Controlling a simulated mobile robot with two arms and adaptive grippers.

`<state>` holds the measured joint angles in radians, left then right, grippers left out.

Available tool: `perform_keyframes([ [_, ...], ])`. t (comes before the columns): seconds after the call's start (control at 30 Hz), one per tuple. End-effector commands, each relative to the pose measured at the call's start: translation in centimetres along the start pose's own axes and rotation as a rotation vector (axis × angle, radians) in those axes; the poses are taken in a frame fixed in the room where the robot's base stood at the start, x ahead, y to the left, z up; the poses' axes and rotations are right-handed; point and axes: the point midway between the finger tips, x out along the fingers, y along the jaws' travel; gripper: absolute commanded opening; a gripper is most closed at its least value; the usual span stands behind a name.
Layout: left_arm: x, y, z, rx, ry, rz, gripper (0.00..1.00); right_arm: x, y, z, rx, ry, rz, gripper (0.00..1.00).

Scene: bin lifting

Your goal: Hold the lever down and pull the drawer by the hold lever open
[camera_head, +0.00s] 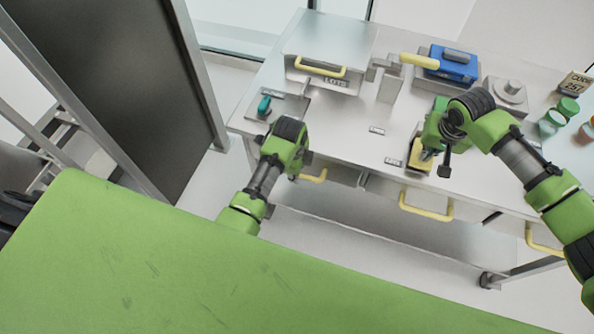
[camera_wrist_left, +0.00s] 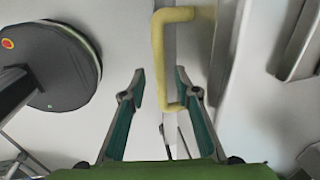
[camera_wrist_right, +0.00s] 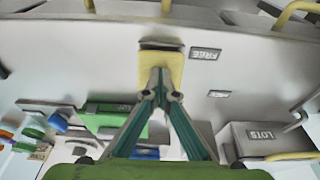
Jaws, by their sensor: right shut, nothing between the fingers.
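A yellow lever pad (camera_head: 419,157) sits on the bench top in front of my right gripper (camera_head: 428,152). In the right wrist view the pad (camera_wrist_right: 160,68) is right at the tips of my right gripper (camera_wrist_right: 160,82), which is shut with nothing in it. Whether the tips press on the pad cannot be told. My left gripper (camera_head: 297,177) is open beside the yellow handle (camera_head: 316,177) of the left front drawer. In the left wrist view the handle (camera_wrist_left: 158,50) lies between the spread fingers of my left gripper (camera_wrist_left: 160,92), nearer the right finger.
The bench top (camera_head: 335,125) holds a LOTS box (camera_head: 325,60), a yellow-gripped arm (camera_head: 419,61), a blue box (camera_head: 452,63) and several small jars. Another drawer handle (camera_head: 425,212) is on the bench front. A green surface (camera_head: 150,260) fills the near left.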

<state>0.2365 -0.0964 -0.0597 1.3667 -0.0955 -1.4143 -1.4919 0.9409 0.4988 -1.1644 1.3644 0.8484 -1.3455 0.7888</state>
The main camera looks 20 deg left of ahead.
Motion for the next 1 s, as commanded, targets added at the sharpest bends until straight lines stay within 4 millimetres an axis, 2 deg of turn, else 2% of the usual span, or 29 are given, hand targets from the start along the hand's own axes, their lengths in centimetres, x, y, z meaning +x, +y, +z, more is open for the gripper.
perform_keyframes([
  [0.13, 1.1, 0.0, -0.1, 0.000, 0.001, 0.001, 0.29, 0.0, 0.1, 0.0, 0.001, 0.001, 0.001, 0.00],
  [0.47, 1.4, 0.0, -0.1, 0.000, 0.001, -0.001, 0.29, 0.0, 0.1, 0.0, 0.001, 0.001, 0.001, 0.00],
  [0.6, 1.4, 0.0, -0.1, 0.000, 0.001, -0.001, 0.00, 0.0, 0.1, 0.0, 0.001, 0.001, 0.001, 0.00],
  [0.83, 1.4, 0.5, 0.1, 0.000, -0.001, 0.000, 0.00, 0.1, 0.1, 0.0, 0.000, 0.001, 0.001, 0.00],
  [1.0, 0.9, 3.1, 0.2, 0.000, -0.003, 0.002, 0.00, 0.1, 0.1, 0.0, 0.001, 0.001, 0.001, 0.00],
])
